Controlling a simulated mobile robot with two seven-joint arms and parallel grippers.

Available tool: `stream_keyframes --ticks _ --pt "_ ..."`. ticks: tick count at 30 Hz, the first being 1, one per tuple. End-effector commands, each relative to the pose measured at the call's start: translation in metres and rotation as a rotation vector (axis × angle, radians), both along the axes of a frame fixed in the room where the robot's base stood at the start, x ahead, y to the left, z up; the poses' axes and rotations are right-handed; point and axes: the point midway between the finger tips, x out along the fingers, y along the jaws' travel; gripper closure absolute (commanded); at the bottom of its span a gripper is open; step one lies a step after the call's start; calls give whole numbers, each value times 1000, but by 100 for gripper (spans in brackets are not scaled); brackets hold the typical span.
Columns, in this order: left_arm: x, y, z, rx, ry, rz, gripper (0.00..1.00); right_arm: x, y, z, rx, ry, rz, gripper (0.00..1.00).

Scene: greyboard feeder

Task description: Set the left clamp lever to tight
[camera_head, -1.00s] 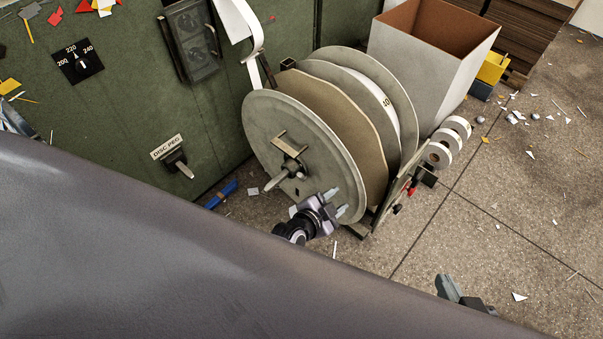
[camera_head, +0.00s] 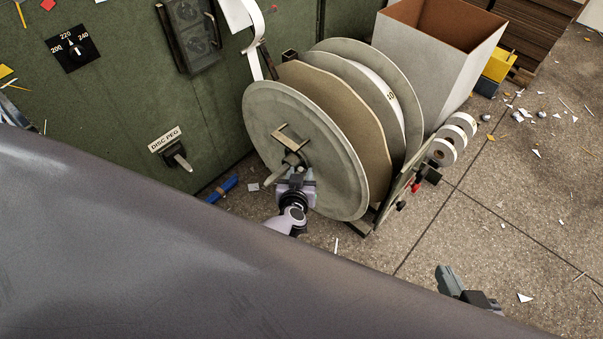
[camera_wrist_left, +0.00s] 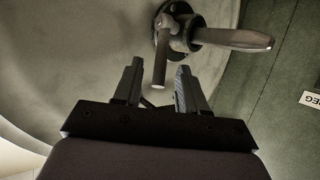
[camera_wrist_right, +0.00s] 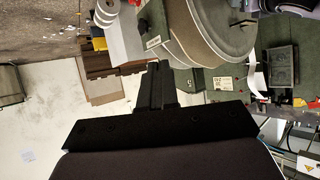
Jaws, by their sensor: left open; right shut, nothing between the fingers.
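The left clamp lever (camera_head: 275,174) is a pale tapered handle on the hub of the near grey reel disc (camera_head: 335,180). In the head view it points down and left. In the left wrist view the lever (camera_wrist_left: 235,39) extends right from the dark hub, and a short rod (camera_wrist_left: 160,72) shows between the fingers; I cannot tell whether they touch it. My left gripper (camera_head: 296,180) is open just below the hub, beside the lever. My right gripper (camera_head: 449,281) is shut and empty over the floor at the lower right, away from the reel.
A green cabinet wall (camera_head: 110,110) with a disc peg (camera_head: 178,158) stands left of the reel. A large grey box (camera_head: 430,65) is behind it. Paper rolls (camera_head: 452,140) sit at its right. A blue object (camera_head: 221,190) and scraps lie on the floor.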

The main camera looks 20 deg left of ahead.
Motion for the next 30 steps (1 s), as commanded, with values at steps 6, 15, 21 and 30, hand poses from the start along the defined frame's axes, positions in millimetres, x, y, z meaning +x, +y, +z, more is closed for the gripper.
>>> stream_keyframes --ticks 6,15,21,30 --pt "20 6 -11 2 -1 -1 59 10 18 5 79 -29 25 100" --pt "26 8 -11 3 0 -2 59 11 21 4 106 -24 29 100" --pt "26 8 -10 2 0 -1 82 10 21 4 105 -24 29 100" --pt "27 8 -9 5 6 0 100 11 20 7 101 -25 28 100"
